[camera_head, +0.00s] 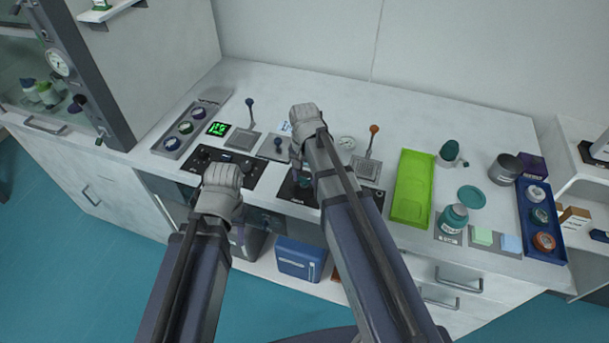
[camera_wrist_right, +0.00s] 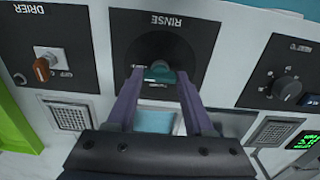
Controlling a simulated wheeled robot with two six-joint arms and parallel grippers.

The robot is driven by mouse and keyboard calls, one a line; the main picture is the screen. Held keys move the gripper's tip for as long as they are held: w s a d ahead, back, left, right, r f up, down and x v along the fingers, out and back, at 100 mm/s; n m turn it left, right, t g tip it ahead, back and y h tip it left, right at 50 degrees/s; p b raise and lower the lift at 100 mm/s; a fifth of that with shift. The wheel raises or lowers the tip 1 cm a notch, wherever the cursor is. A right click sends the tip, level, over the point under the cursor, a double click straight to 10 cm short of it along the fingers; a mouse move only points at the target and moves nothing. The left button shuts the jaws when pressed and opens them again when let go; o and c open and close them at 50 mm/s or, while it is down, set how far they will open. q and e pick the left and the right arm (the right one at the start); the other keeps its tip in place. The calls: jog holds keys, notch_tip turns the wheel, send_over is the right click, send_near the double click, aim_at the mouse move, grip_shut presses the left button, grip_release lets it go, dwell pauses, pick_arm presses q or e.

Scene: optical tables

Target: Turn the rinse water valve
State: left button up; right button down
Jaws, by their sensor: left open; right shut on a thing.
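The black panel marked RINSE (camera_wrist_right: 168,30) is upside down in the right wrist view. The rinse water valve's teal handle (camera_wrist_right: 160,76) stands out from its dark round base. My right gripper (camera_wrist_right: 159,72) has its two fingers on either side of the handle and is shut on it. In the head view my right gripper (camera_head: 299,155) is above the counter's front, and my right arm hides much of the rinse panel (camera_head: 293,190). My left gripper (camera_head: 222,177) is open at the counter's front edge, to the left of the right one; its fingertips are hard to make out.
A DRIER panel with an orange knob (camera_wrist_right: 41,69) and a dark dial panel (camera_wrist_right: 283,75) flank the rinse panel. Two levers, blue-topped (camera_head: 249,103) and orange-topped (camera_head: 374,129), stand behind. A green tray (camera_head: 411,188) and a teal bottle (camera_head: 453,219) are to the right.

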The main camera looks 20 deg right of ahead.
jog(key=n, duration=1.3)
jog(key=shift+n, duration=2.5)
jog(key=shift+c, duration=1.4)
grip_release()
